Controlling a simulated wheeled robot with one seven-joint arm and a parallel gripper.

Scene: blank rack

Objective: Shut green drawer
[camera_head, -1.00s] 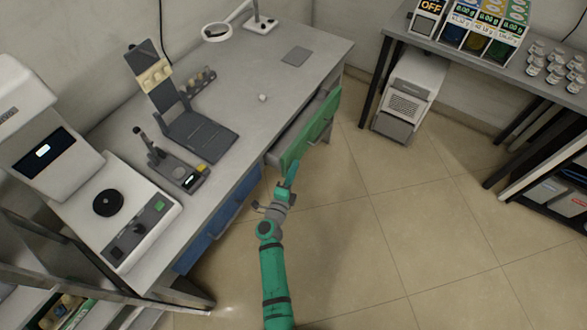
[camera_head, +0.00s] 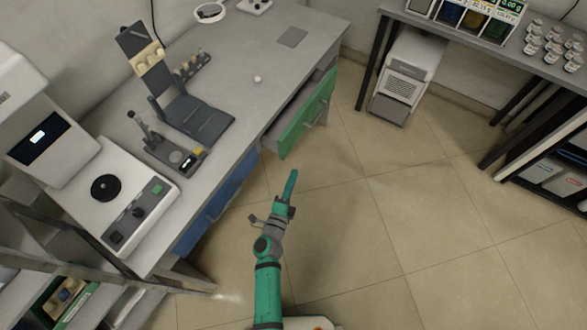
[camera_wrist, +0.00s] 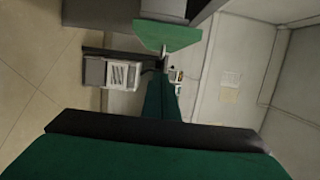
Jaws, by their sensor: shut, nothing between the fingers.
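The green drawer (camera_head: 306,117) stands pulled out from the right part of the grey desk, with a handle on its front and its open top showing. Its green front (camera_wrist: 168,34) also shows at the top of the wrist view, ahead of the fingers. My gripper (camera_head: 291,183) is shut and empty. It is over the floor, in front of the desk and below the green drawer in the head view, apart from it.
A blue drawer (camera_head: 216,203) sits in the desk, left of the green one. The desk top (camera_head: 262,50) bears lab devices and a small white round thing (camera_head: 257,79). A white cabinet (camera_head: 405,80) stands on the floor at the back. The tiled floor on the right is clear.

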